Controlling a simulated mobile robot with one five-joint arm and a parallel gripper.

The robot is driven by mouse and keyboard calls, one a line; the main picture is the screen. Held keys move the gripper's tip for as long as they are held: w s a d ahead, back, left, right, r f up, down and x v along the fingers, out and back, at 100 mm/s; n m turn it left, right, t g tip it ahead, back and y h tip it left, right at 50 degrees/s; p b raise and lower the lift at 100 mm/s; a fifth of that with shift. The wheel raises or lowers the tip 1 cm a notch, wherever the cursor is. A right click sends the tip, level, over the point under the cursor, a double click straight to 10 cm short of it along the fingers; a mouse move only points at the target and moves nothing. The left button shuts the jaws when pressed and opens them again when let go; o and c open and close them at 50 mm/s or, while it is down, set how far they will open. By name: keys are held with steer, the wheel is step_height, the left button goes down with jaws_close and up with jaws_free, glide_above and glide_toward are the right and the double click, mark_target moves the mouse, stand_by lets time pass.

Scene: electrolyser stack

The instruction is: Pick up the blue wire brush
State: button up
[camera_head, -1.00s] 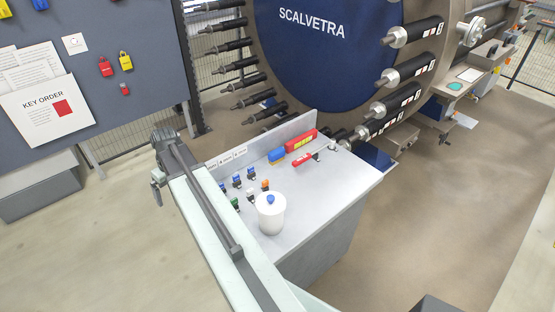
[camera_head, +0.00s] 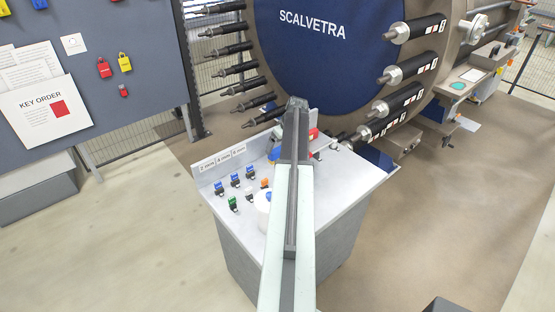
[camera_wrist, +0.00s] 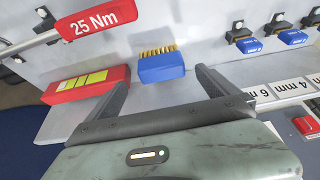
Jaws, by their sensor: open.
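The blue wire brush (camera_wrist: 161,69) lies on the grey bench top in the wrist view, its yellowish bristles showing along one long side. My gripper (camera_wrist: 160,78) is open, with one finger on each side of the brush in the picture. Nothing is held, and I cannot tell the height of the fingers above the bench. In the head view a little of the blue brush (camera_head: 273,154) shows left of my arm, which covers the rest. The gripper's fingers are hidden there.
A red box with yellow labels (camera_wrist: 88,84) lies close left of the brush. A red-handled tool marked 25 Nm (camera_wrist: 90,20) lies beyond. Blue-tagged pieces (camera_wrist: 292,37) stand right.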

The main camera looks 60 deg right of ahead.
mark_target(277, 150)
steer(key=b+x, duration=0.4)
steer(key=x, duration=0.1)
steer(key=shift+a+f+b, duration=0.1)
steer(key=shift+f+b, duration=0.2)
steer(key=shift+b, duration=0.1)
steer(key=shift+r, duration=0.2)
steer(key=c, duration=1.7)
steer(key=shift+o, duration=0.2)
step_height(277, 150, up, 10)
steer(key=p, duration=1)
steer(key=shift+r+p, duration=0.15)
steer(key=shift+p, duration=0.15)
steer(key=shift+a, duration=0.1)
